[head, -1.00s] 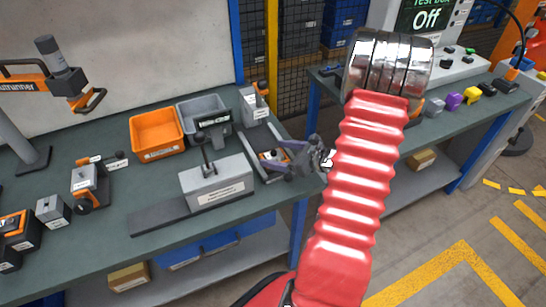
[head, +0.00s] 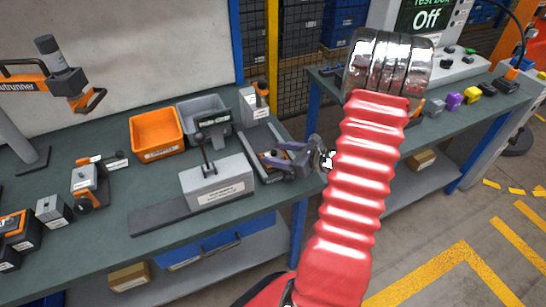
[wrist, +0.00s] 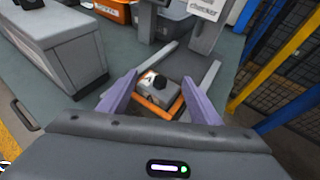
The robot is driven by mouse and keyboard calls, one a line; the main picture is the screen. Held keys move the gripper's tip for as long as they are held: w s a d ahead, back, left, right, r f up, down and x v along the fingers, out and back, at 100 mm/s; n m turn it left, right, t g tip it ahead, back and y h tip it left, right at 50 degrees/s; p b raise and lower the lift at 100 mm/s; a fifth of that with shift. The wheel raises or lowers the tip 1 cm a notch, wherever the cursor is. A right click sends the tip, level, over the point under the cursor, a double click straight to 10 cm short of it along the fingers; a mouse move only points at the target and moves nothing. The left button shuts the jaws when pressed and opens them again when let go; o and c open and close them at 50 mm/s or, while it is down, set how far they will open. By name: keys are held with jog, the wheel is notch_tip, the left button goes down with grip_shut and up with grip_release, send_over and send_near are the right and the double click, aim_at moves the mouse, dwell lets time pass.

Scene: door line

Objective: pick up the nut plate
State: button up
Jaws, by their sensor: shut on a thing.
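The nut plate (wrist: 149,82), a small grey block with a black knob-like part and orange edges, is between my purple fingers in the wrist view. My gripper (wrist: 160,82) is shut on it. In the head view my gripper (head: 276,154) is low over the right end of the left bench, inside a grey U-shaped holder (head: 252,157). The plate is mostly hidden by the fingers there. I cannot tell whether it is clear of the bench.
A grey box with a lever (head: 217,183) stands left of my gripper. A yellow post (head: 271,60) and mesh fence are beyond the bench end.

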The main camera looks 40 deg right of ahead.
aim_at(277, 157)
jog(key=shift+c, duration=1.4)
jog(key=shift+r, duration=0.15)
notch_tip(277, 157, up, 10)
jog(key=shift+a, duration=0.15)
